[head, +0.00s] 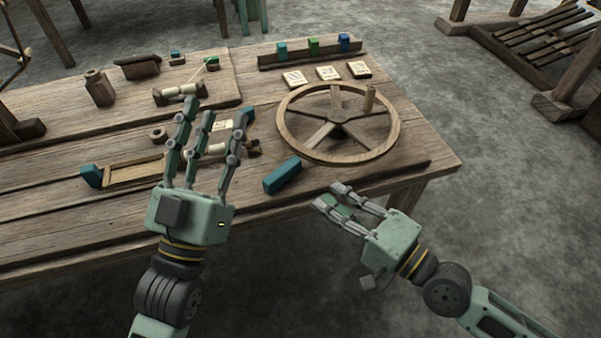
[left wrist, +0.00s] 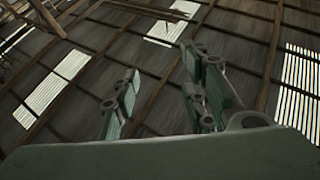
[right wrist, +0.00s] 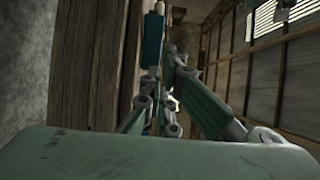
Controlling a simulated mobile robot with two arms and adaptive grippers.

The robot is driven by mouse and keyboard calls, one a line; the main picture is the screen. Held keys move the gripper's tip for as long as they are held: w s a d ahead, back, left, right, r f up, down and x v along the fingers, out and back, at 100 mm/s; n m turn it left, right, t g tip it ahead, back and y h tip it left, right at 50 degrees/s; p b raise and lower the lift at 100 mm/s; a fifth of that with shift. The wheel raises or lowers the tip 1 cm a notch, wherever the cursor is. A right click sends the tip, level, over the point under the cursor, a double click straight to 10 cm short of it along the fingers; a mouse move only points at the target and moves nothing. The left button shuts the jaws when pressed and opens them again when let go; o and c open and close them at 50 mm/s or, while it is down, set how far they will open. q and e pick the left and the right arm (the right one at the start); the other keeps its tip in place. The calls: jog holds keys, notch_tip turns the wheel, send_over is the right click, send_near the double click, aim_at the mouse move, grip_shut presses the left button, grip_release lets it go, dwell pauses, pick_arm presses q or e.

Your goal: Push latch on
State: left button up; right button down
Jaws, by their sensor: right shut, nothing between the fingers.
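No part is clearly recognisable as a latch. A teal block (head: 282,176) lies near the table's front edge, below the spoked wheel (head: 338,128). A teal piece (right wrist: 152,40) also shows beyond the fingers in the right wrist view. My right gripper (head: 332,196) is shut and empty, just off the table edge, right of and slightly below the teal block and apart from it. My left gripper (head: 212,118) has its fingers spread and empty. It points upward in front of the table, and the left wrist view shows only roof behind its fingers (left wrist: 160,95). It hides part of the tabletop.
A wooden shuttle frame with a teal end (head: 92,176) lies left of my left gripper. A rack with coloured blocks (head: 313,47), several pale cards (head: 327,73) and spools (head: 180,93) sit farther back. Open floor (head: 500,215) lies to the right.

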aim_at(291, 170)
jog(key=x, duration=0.7)
jog(key=shift+w+p, duration=0.1)
jog(key=shift+p, duration=0.25)
pick_arm(q)
jog(key=shift+w+a+f+g+y, duration=0.15)
jog(key=shift+w+f+g, duration=0.2)
jog(key=shift+f, duration=0.35)
jog(key=shift+w+d+f+g+y, duration=0.1)
jog(key=shift+w+f+g+y, duration=0.15)
jog(key=shift+f+g, duration=0.35)
jog(key=shift+w+a+f+g+y, duration=0.1)
jog(key=shift+w+f+g, duration=0.2)
jog(key=shift+f, duration=0.5)
pick_arm(e)
jog(key=shift+w+a, duration=0.45)
jog(key=shift+a, duration=0.1)
